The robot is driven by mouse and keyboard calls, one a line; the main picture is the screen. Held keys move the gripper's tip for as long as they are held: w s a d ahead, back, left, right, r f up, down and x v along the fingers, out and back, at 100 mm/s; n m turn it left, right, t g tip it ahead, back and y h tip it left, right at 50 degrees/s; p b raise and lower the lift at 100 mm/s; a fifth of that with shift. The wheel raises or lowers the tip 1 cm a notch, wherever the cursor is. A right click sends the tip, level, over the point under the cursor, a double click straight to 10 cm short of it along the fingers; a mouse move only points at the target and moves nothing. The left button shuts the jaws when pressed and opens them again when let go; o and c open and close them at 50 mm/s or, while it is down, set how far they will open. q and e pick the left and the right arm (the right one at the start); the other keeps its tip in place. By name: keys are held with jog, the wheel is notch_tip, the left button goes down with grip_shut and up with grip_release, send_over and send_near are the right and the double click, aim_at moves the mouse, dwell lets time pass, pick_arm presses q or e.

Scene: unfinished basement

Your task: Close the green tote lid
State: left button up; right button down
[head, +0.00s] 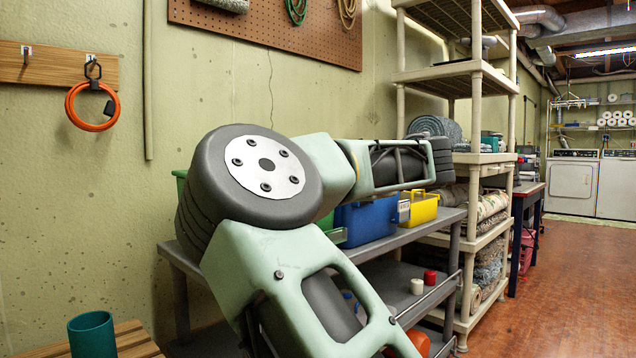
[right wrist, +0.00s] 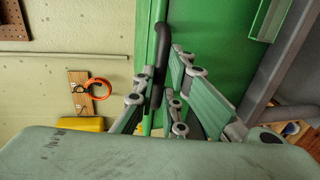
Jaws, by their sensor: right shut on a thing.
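The green tote shows in the head view only as a small green strip (head: 180,174) behind my arm, and most of it is hidden. In the right wrist view a large green panel of the tote (right wrist: 205,35) fills the upper middle, with a long black handle (right wrist: 158,62) along its edge. My right gripper (right wrist: 160,88) is shut on the black handle. How far open the lid stands cannot be told from these views. My right gripper is hidden in the head view behind my own arm. My left gripper is in neither view.
A grey shelf (head: 457,214) holds a blue tote (head: 366,223) and a yellow bin (head: 423,207). A tall cream shelf unit (head: 478,70) stands beside it. A teal cup (head: 92,335) is on a wooden surface at lower left. The floor at right is clear.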

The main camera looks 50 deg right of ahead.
jog(key=shift+f, duration=0.95)
jog(key=c, duration=2)
grip_release()
jog(key=shift+w+f, duration=0.1)
jog(key=shift+o, duration=0.9)
jog(key=r+v, duration=0.1)
jog(key=v, duration=1.1)
jog(key=shift+d, duration=0.1)
